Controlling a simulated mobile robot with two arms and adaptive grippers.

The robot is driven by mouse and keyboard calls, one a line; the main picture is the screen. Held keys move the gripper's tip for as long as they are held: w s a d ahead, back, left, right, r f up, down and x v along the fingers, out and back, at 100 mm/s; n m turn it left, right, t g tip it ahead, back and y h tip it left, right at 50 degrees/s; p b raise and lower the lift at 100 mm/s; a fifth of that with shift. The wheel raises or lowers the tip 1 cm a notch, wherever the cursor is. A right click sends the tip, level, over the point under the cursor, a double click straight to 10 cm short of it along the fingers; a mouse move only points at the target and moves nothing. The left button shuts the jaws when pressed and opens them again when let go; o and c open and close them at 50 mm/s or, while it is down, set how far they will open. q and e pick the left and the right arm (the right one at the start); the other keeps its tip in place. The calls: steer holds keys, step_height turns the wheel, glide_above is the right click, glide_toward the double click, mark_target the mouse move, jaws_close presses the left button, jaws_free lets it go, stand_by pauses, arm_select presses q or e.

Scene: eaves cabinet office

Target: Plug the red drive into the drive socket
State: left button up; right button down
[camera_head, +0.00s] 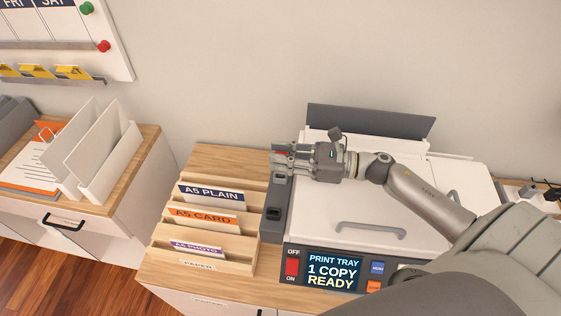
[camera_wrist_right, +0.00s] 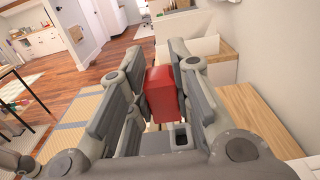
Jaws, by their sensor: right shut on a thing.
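The red drive (camera_wrist_right: 162,95) is a red block between the fingers of my right gripper (camera_wrist_right: 161,62) in the wrist view. In the head view only a small part of the red drive (camera_head: 280,153) shows between the fingertips. My right gripper (camera_head: 275,159) is shut on it, above the far end of the dark grey strip along the printer's left side. A dark square opening (camera_head: 272,212), which looks like the drive socket, is in that strip, nearer to me than the gripper. In the wrist view a similar opening (camera_wrist_right: 181,136) shows beside the drive. My left gripper is not in view.
A wooden paper rack (camera_head: 205,228) with labelled slots stands left of the printer (camera_head: 358,215). The printer's front panel (camera_head: 334,272) reads "1 COPY READY". A raised dark flap (camera_head: 370,121) stands at its back. White upright folders (camera_head: 100,155) are on the left cabinet.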

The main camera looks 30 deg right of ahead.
steer(key=shift+w+f, duration=0.3)
steer(key=shift+w+f+p, duration=0.2)
steer(key=shift+f+p, duration=0.55)
steer(key=shift+f, duration=0.85)
steer(key=shift+s, duration=0.1)
steer(key=shift+f+b, duration=0.3)
steer(key=shift+b, duration=0.05)
steer(key=c, duration=1.3)
jaws_free()
steer(key=shift+r, duration=0.1)
